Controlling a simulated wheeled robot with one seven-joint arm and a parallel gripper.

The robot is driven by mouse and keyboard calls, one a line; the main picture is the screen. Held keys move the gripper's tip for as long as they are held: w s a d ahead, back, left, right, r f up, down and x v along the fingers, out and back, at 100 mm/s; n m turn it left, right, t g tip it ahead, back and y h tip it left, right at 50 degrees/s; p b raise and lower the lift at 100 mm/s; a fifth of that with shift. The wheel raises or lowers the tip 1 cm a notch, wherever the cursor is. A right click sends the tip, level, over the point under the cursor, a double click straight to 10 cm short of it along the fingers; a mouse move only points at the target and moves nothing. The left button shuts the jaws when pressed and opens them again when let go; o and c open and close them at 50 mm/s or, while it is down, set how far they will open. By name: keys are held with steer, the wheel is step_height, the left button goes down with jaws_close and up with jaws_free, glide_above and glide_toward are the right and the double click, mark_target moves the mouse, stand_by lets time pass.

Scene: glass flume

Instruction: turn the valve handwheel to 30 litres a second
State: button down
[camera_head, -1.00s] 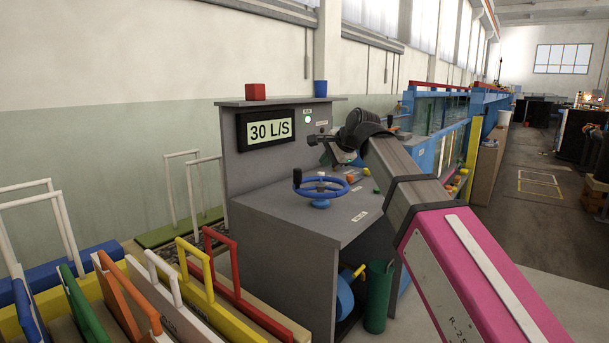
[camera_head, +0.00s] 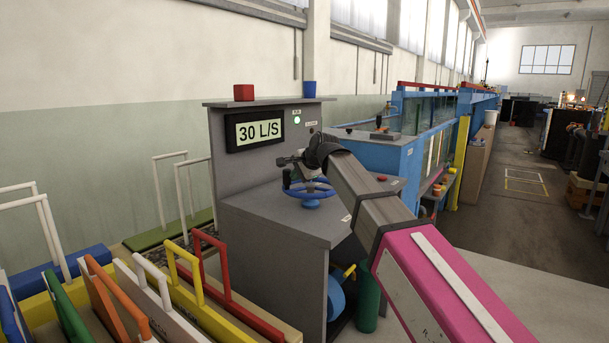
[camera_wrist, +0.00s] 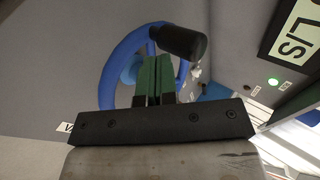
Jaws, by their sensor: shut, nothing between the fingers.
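The blue valve handwheel (camera_head: 311,194) lies flat on the grey console top, partly hidden behind my arm in the head view. In the wrist view the blue rim (camera_wrist: 112,72) shows with its black knob (camera_wrist: 180,41) standing on it. My gripper (camera_wrist: 156,62) has its two green fingers shut together with nothing between them. In that view the fingers overlap the wheel's middle and end just below the knob; I cannot tell whether they touch it. The display (camera_head: 256,130) on the console's back panel reads 30 L/S. A green lamp (camera_head: 297,119) beside it is lit.
A red block (camera_head: 243,92) and a blue cup (camera_head: 309,89) stand on the panel's top ledge. Coloured boards with handles (camera_head: 190,290) stand in front at the left. The glass flume (camera_head: 430,115) runs back on the right. The floor (camera_head: 520,215) beyond is mostly clear.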

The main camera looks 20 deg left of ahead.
mark_target(289, 174)
steer(key=shift+w+a, duration=0.3)
steer(key=shift+a, duration=0.45)
steer(key=shift+w+a, duration=0.4)
steer(key=shift+a, duration=0.4)
steer(key=shift+s+d, duration=0.1)
steer(key=shift+d, duration=0.05)
